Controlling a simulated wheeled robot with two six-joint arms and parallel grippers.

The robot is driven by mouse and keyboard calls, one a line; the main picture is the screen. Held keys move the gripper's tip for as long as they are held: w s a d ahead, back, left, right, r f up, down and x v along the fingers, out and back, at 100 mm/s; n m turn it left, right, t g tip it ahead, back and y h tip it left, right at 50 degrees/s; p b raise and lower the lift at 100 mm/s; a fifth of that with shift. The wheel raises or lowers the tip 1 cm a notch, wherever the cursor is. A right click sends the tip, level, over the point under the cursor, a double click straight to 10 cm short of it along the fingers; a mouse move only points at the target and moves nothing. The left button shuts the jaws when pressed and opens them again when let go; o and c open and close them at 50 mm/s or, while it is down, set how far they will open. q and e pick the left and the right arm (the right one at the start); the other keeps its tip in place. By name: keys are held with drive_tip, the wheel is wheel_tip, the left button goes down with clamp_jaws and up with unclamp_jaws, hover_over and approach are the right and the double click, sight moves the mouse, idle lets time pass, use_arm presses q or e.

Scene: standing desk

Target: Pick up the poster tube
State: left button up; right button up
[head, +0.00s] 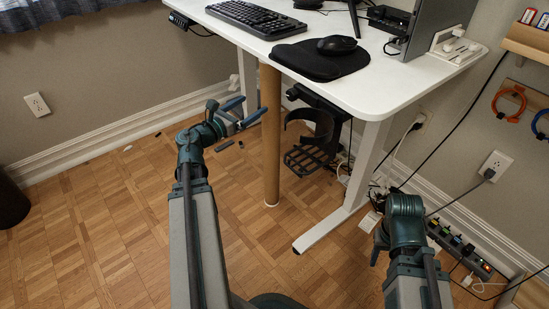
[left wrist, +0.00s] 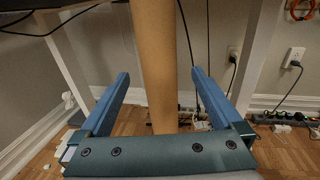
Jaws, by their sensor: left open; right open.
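The poster tube (head: 270,135) is a plain brown cardboard cylinder standing upright on the floor, against the front edge of the desk. My left gripper (head: 246,109) is open just left of the tube, at about its mid-height, its blue fingers pointing towards it. In the left wrist view the tube (left wrist: 155,60) runs upright between the two open fingers, with a gap on each side. I cannot tell whether it is fully between the fingertips. My right gripper (head: 380,243) is low at the right, open, away from the tube, and mostly hidden by its own arm.
The white standing desk (head: 385,88) overhangs behind the tube, with its leg (head: 364,165) to the right. A black under-desk holder (head: 309,143) hangs just right of the tube. A power strip (head: 460,247) and cables lie by the right wall. The wooden floor at left is mostly clear.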

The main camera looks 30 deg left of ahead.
sight(264, 97)
use_arm(q)
drive_tip(key=w, duration=0.2)
drive_tip(key=w+d, duration=0.1)
drive_tip(key=w, duration=0.5)
drive_tip(key=shift+w+d, duration=0.2)
drive_tip(key=shift+w, duration=0.05)
drive_tip(key=w, duration=0.5)
drive_tip(key=shift+d+r, duration=0.1)
drive_tip(key=shift+d, duration=0.15)
drive_tip(key=shift+c, duration=0.3)
clamp_jaws()
